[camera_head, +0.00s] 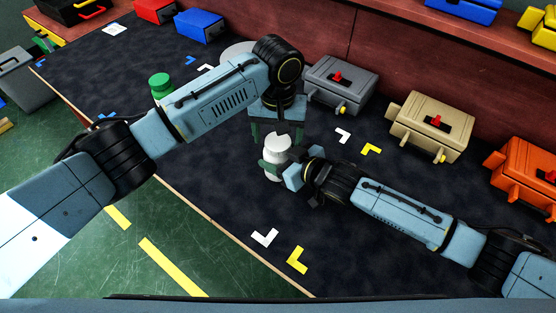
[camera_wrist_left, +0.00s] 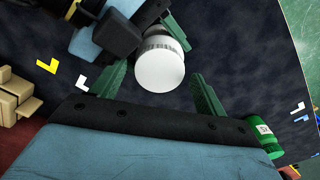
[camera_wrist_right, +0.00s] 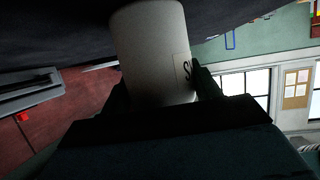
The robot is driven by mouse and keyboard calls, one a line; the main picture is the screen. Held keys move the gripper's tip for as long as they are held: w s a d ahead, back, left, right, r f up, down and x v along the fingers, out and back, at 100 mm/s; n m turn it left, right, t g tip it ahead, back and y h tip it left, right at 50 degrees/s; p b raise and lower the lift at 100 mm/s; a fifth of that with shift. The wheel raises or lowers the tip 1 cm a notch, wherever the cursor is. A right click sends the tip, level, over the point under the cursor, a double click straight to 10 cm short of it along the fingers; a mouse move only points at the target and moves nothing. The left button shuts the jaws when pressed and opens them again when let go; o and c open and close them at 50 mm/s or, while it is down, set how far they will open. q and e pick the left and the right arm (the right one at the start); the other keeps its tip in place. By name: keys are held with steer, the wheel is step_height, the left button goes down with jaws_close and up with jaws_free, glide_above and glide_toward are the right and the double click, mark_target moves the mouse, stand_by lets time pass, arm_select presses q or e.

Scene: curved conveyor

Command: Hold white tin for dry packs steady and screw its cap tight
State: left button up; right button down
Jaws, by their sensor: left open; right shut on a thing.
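The white tin (camera_head: 276,155) stands upright on the dark conveyor, with its white cap on top. My right gripper (camera_head: 278,168) is shut around the tin's body from the right; the right wrist view shows the tin (camera_wrist_right: 156,50) between its fingers, with part of a dark label. My left gripper (camera_head: 277,137) is open above the tin, pointing down. In the left wrist view the round white cap (camera_wrist_left: 160,70) lies between the spread green fingers (camera_wrist_left: 160,88), apart from both. Whether the cap is fully tight cannot be told.
A green-capped container (camera_head: 160,84) stands behind my left arm; it also shows in the left wrist view (camera_wrist_left: 267,137). Grey (camera_head: 340,84), beige (camera_head: 432,127) and orange (camera_head: 530,172) boxes line the far side. Flat white and yellow corner marks lie on the dark surface.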

arm_select(q)
steer(key=shift+d+r, duration=0.1)
steer(key=shift+r, duration=1.8)
steer(key=shift+c, duration=0.4)
steer(key=shift+r+n, duration=1.7)
steer(key=shift+f, duration=4.05)
steer(key=c, duration=1)
steer(key=shift+m, duration=1.7)
